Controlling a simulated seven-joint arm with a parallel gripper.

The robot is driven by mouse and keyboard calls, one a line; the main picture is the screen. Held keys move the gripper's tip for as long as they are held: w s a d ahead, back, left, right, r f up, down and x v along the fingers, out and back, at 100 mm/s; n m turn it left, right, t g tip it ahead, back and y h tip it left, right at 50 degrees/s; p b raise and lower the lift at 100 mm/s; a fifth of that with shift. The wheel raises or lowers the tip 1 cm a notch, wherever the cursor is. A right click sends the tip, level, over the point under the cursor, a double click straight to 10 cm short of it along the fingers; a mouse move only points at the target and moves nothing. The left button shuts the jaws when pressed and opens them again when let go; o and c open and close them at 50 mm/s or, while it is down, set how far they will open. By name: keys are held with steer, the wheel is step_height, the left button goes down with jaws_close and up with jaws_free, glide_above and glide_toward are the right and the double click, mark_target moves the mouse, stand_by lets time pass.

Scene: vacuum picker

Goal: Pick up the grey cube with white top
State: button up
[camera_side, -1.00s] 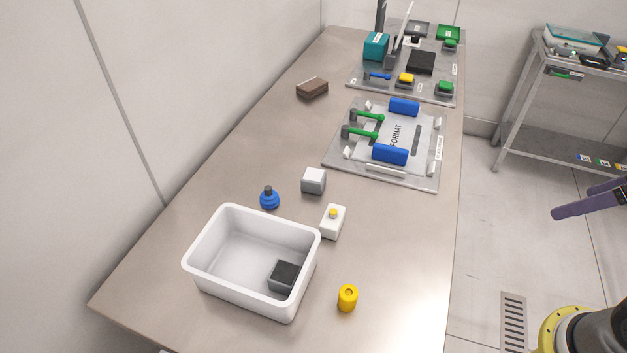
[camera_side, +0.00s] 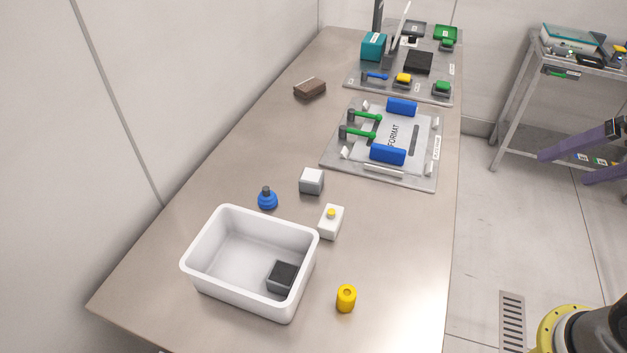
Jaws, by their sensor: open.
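The grey cube with a white top (camera_side: 312,181) sits on the table near its middle, behind the white bin and apart from the things around it. My gripper (camera_side: 563,169) shows only in part at the right edge, as two purple fingers spread apart. It is open and empty, off the table's right side and well away from the cube in the picture. The rest of my gripper is out of frame.
A white bin (camera_side: 208,232) holds a dark cube (camera_side: 282,277). Near the grey cube are a blue knob-like piece (camera_side: 267,198) and a white block with a yellow button (camera_side: 331,222). A yellow cylinder (camera_side: 346,298) stands in front. Fixture plates (camera_side: 428,176) lie behind.

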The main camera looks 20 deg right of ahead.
steer(key=w+a+r+m, duration=0.1)
steer(key=w+r+m, duration=0.3)
steer(key=w+m, duration=0.1)
steer(key=m+g+y, duration=0.3)
steer(key=m+g, duration=0.1)
steer(key=m, duration=0.9)
glide_above(312, 175)
steer(key=s+d, duration=0.1)
steer(key=s, duration=0.1)
steer(key=f, duration=2.6)
steer(key=shift+w+d, duration=0.15)
steer(key=shift+w, duration=0.05)
steer(key=shift+x, duration=3)
steer(key=shift+w+d, duration=0.15)
steer(key=shift+w, duration=0.05)
